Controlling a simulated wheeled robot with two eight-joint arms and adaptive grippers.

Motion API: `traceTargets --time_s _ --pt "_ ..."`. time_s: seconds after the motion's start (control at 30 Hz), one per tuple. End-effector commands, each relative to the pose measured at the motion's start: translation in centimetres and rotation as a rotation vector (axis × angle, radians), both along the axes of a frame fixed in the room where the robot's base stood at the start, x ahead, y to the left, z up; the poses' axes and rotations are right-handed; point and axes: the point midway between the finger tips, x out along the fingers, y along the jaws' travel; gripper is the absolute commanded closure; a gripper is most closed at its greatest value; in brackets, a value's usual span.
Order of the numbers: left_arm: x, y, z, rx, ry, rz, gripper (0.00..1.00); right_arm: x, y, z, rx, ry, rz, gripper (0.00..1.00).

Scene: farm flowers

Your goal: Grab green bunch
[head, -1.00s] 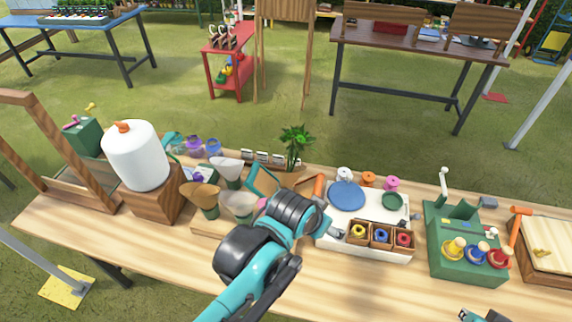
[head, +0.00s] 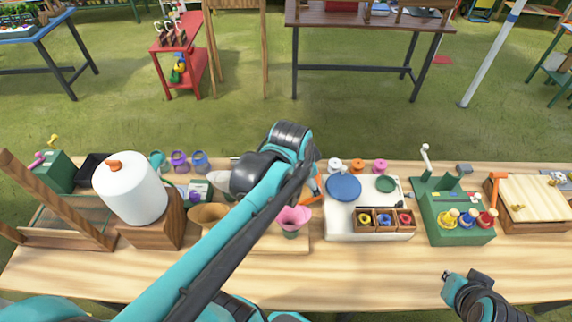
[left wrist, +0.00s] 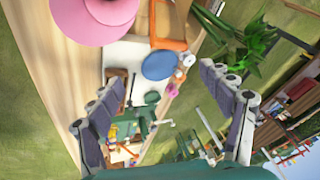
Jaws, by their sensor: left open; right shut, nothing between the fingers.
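The green bunch (left wrist: 248,46), with long leafy green stems, shows at the upper right of the left wrist view. In the head view it is hidden behind my left arm. My left gripper (left wrist: 165,78) is open and empty, with the bunch beyond and beside its right finger, apart from it as far as I can see. In the head view my left gripper is mostly hidden behind its own wrist. My right gripper (head: 452,280) is shut and empty over the front right part of the table, far from the bunch.
Flower cones, including a pink one (head: 292,219), stand near my left arm. A white roll (head: 130,188) stands at left. The table's front strip (head: 380,270) is clear.

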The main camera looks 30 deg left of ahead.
Motion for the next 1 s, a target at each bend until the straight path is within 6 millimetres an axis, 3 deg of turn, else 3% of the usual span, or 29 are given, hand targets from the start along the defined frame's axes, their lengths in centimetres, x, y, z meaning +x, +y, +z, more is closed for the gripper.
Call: traceTargets --time_s 0.27,0.47,0.7,1.0 --pt "3.6 2.7 2.6 0.094 0.092 -0.216 0.21 0.0 0.0 4.0 0.000 0.000 0.000 1.00" --pt "7.2 6.1 3.6 0.168 0.192 -0.476 0.21 0.0 0.0 8.0 0.000 0.000 0.000 1.00" --pt "10.0 9.6 2.9 0.214 0.277 -0.756 0.21 0.0 0.0 11.3 0.000 0.000 0.000 1.00" --pt "10.8 10.5 0.2 0.222 0.296 -0.837 0.21 0.0 0.0 11.4 0.000 0.000 0.000 1.00"
